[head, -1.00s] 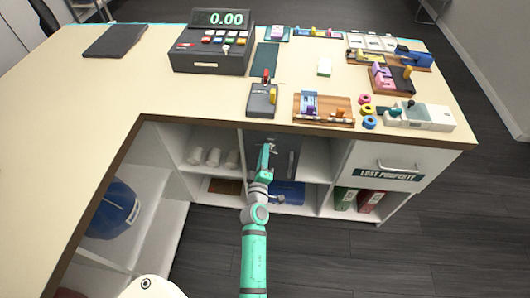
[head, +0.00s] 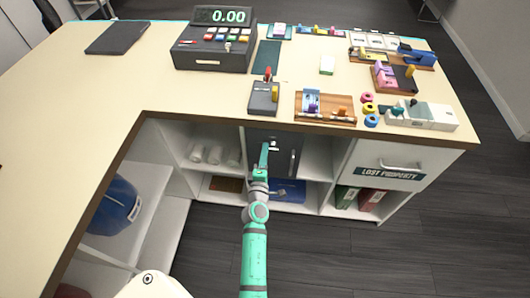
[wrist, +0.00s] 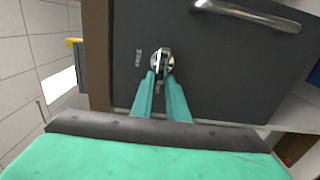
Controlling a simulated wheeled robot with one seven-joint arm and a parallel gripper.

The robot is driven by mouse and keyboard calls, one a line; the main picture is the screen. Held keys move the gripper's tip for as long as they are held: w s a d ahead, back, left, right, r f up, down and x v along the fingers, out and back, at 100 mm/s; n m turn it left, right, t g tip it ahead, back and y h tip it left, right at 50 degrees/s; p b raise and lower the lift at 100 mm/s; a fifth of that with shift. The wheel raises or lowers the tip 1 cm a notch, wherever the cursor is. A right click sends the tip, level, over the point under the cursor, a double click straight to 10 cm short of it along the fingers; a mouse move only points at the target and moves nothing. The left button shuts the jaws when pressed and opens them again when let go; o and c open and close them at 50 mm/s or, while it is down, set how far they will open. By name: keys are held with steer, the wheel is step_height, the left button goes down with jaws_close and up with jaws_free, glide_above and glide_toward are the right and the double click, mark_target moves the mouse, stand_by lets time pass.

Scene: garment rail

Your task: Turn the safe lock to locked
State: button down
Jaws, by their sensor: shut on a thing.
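The safe (head: 283,152) is a dark grey box in the shelf opening under the counter, with its door closed. It also fills the wrist view (wrist: 215,80), with a silver bar handle (wrist: 248,14) near its edge. The lock (wrist: 162,63) is a small round metal piece with a raised turn-piece, and small pale lettering sits beside it. My gripper (wrist: 163,78) has its teal fingertips closed on the lock's turn-piece. The fingertips hide part of the lock, so its exact setting cannot be told. In the head view my gripper (head: 265,150) is in front of the safe door.
The counter edge (head: 300,125) overhangs the safe. White cups (head: 213,155) stand in the compartment to the left, and a blue item (head: 288,190) lies below. A drawer marked lost property (head: 390,170) is to the right. The floor in front is clear.

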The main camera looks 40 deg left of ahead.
steer(key=shift+d, duration=0.1)
steer(key=c, duration=1.7)
jaws_free()
steer(key=shift+s, duration=0.1)
steer(key=v, duration=1)
steer(key=shift+s+d, duration=0.15)
steer(key=shift+s, duration=0.1)
